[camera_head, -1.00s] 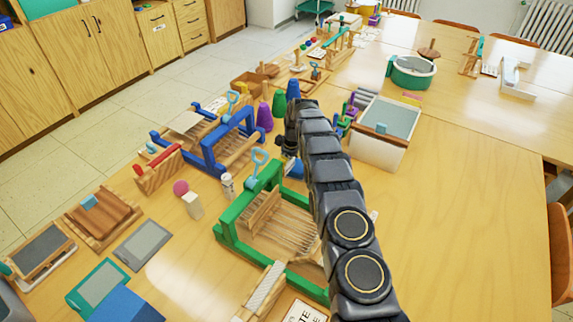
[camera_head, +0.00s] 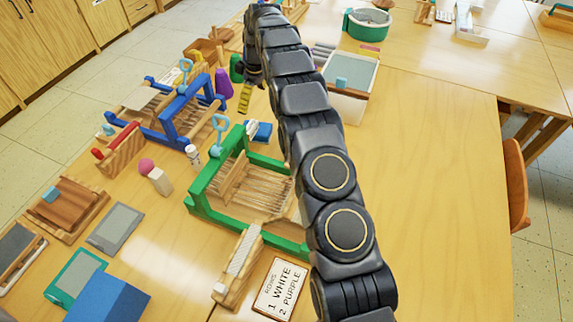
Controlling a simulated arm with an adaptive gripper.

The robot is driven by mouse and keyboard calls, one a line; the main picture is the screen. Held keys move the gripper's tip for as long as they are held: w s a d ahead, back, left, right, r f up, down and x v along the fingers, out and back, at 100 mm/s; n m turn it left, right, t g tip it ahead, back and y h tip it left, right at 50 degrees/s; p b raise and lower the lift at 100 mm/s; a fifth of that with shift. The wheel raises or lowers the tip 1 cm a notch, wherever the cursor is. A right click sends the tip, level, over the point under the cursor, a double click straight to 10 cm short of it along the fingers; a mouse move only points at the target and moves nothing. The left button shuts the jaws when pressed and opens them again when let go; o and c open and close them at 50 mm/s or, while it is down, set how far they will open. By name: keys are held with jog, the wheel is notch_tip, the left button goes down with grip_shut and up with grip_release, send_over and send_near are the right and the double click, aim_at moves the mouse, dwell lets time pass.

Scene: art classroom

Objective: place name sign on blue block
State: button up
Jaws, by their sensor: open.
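I cannot pick out a name sign for certain. A white card (camera_head: 280,289) lettered "ROWS 1 WHITE 2 PURPLE" lies flat at the front of the table. A large blue block (camera_head: 119,301) sits at the front left, cut by the bottom edge. A smaller blue block (camera_head: 262,132) sits behind the green loom. My gripper (camera_head: 251,84) is open, at the far end of my arm above the table, between the blue loom and the white bin. A yellow striped piece (camera_head: 245,97) shows just below it; whether they touch I cannot tell. My arm hides part of the table.
A green loom (camera_head: 207,187) stands left of my arm, with a blue loom (camera_head: 187,106) behind it. A purple cone (camera_head: 223,83) is close to my gripper. A white bin (camera_head: 348,105) stands to the right. The table's right side is clear.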

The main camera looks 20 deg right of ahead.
jog(key=s+a+r+m+g, duration=0.1)
jog(key=s+a+r+m, duration=0.2)
jog(key=s+r, duration=0.65)
jog(key=s+a+r+m+g, duration=0.15)
jog(key=s+r, duration=0.45)
jog(key=s, duration=0.7)
jog(key=s+a+m+h, duration=0.1)
jog(key=s+m, duration=0.3)
jog(key=s, duration=2)
jog(key=shift+s+a+f, duration=0.4)
jog(key=shift+a, duration=0.05)
jog(key=shift+a+f+m+g, duration=0.15)
jog(key=shift+m+g, duration=0.1)
jog(key=shift+o, duration=0.2)
